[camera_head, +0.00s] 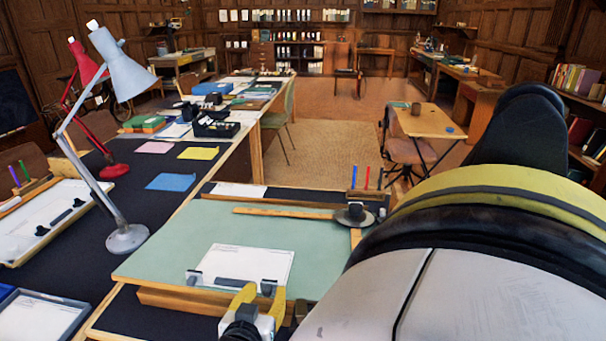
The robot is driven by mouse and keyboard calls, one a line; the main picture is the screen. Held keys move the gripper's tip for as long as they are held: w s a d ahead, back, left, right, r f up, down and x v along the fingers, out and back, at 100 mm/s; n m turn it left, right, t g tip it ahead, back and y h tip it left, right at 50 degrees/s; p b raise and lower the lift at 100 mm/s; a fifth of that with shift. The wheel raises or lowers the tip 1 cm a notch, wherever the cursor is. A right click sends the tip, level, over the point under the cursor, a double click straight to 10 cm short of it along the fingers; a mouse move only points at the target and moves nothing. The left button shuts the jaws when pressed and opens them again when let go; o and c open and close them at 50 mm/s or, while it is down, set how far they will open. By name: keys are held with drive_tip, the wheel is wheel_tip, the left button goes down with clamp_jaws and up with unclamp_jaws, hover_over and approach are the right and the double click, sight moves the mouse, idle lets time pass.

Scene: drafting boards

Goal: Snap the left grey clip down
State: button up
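A green drafting board (185,245) stands in front of me with a white sheet (245,262) near its front edge. At the sheet's lower left corner is a small dark grey clip (194,277); whether it is raised or down is too small to tell. Another clip (268,288) is at the lower right corner, partly hidden by my gripper. A dark grey bar (235,283) lies between them. My gripper (265,289) has two yellow fingers, apart with nothing seen held. It is at the board's front edge, right of the left clip; its height above the board is unclear.
A wooden T-square (285,213) and a round black object (354,215) lie at the board's far side. A blue-grey lamp (127,238) stands left of the board. A second board (60,208) and a tray (40,315) are further left. My arm fills the right.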

drive_tip(key=shift+w+f, duration=0.25)
drive_tip(key=shift+w, duration=0.3)
clamp_jaws()
